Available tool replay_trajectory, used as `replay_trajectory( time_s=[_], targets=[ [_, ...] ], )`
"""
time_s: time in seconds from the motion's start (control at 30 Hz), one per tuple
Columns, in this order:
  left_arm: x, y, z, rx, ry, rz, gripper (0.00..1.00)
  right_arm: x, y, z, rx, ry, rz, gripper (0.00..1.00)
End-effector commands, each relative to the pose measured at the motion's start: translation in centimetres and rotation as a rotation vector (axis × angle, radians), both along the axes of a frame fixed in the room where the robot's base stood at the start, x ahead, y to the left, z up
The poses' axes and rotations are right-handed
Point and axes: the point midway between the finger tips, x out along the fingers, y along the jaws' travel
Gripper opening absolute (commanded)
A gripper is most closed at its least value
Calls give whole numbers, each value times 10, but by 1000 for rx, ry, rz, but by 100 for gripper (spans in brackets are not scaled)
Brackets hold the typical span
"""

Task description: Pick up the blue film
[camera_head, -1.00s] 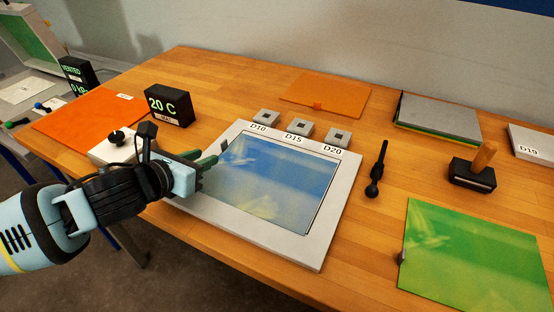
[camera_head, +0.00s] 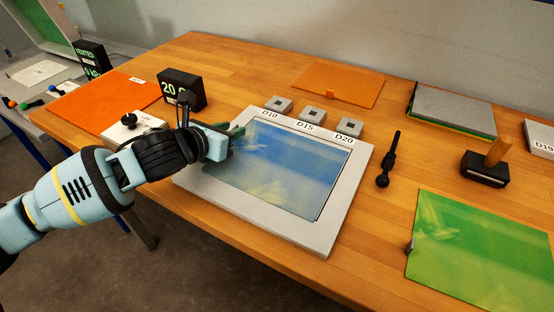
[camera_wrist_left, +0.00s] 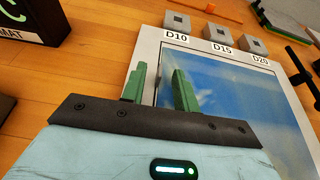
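The blue film (camera_head: 290,168) lies flat inside a pale grey frame (camera_head: 315,240) on the wooden table. It shows a cloudy, glossy surface, and its left part is partly hidden by my left arm in the head view. My left gripper (camera_head: 238,134) is at the left edge of the film, above the frame's left rim. In the left wrist view its two green fingers (camera_wrist_left: 160,88) stand apart with nothing clearly held between them. The film (camera_wrist_left: 215,85) lies beyond and to the right of them there. I cannot tell whether a finger touches it. My right gripper is not in view.
Blocks D10 (camera_head: 278,104), D15 (camera_head: 312,114) and D20 (camera_head: 349,126) stand behind the frame. A black display (camera_head: 181,89) and orange sheet (camera_head: 105,100) are left. A black tool (camera_head: 388,160), wooden-handled block (camera_head: 485,168) and green film (camera_head: 480,250) are right.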

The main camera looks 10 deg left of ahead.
Motion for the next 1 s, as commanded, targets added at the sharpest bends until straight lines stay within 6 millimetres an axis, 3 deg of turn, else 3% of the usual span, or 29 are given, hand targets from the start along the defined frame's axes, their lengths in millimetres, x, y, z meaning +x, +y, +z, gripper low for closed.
replay_trajectory(
  time_s=[0.4, 0.63, 1.0],
  targets=[
    [11, -4, -6, 1, 2, 0, 30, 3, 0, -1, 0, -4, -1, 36],
    [11, -4, -6, 1, 2, 0, 0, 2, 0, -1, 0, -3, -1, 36],
    [11, -4, -6, 1, 2, 0, 0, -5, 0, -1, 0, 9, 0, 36]
  ],
)
